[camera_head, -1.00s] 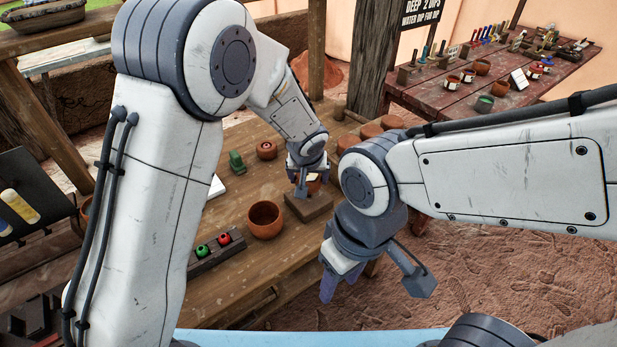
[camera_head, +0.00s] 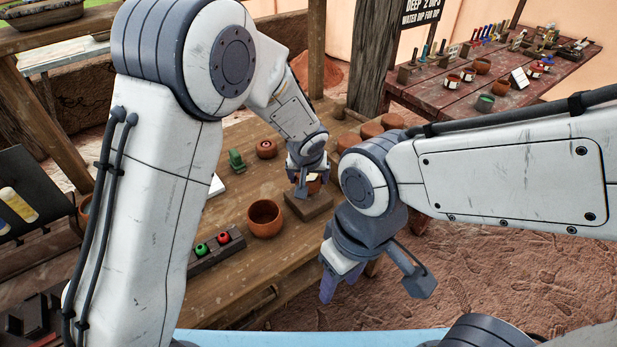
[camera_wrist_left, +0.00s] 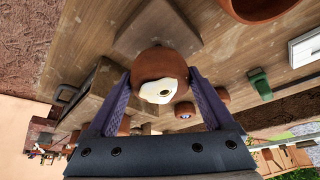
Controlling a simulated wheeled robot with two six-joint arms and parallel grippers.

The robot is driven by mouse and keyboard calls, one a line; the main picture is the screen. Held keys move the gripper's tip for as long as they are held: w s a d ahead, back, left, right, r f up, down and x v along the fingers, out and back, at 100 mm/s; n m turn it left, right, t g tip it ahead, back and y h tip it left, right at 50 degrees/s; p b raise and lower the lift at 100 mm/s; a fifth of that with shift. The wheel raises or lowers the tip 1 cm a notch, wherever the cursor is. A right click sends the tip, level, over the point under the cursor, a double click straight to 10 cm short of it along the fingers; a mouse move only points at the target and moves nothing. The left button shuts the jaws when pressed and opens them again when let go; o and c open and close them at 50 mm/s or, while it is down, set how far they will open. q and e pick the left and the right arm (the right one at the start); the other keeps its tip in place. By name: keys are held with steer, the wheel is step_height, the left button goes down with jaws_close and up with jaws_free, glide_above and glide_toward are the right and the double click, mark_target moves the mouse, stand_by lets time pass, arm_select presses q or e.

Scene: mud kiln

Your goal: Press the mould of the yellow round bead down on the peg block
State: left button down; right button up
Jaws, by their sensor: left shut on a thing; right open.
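My left gripper (camera_head: 308,190) is shut on a round brown clay mould (camera_wrist_left: 165,62), with one finger on each side of it in the left wrist view. The mould's near face shows a cream-coloured patch with a dark hole. In the head view the mould (camera_head: 314,186) is partly hidden by the gripper. A square wooden block (camera_head: 309,206), seemingly the peg block, lies right under it on the table; it also shows in the left wrist view (camera_wrist_left: 150,32). I cannot tell whether mould and block touch, and no peg shows. My right gripper (camera_head: 373,285) is open and empty before the table edge.
A terracotta bowl (camera_head: 265,219) stands left of the block. A dark holder (camera_head: 205,264) carries a green and a red bead. A green object (camera_head: 236,161) and another round clay piece (camera_head: 266,148) stand behind. Several brown round pieces (camera_head: 370,131) sit at the back right.

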arm_select(q)
steer(key=shift+f+b, duration=0.95)
steer(key=shift+b, duration=0.15)
stand_by(0.6)
steer(key=shift+s+f, duration=0.1)
steer(key=shift+f, duration=0.2)
jaws_free()
steer(key=shift+r, duration=0.1)
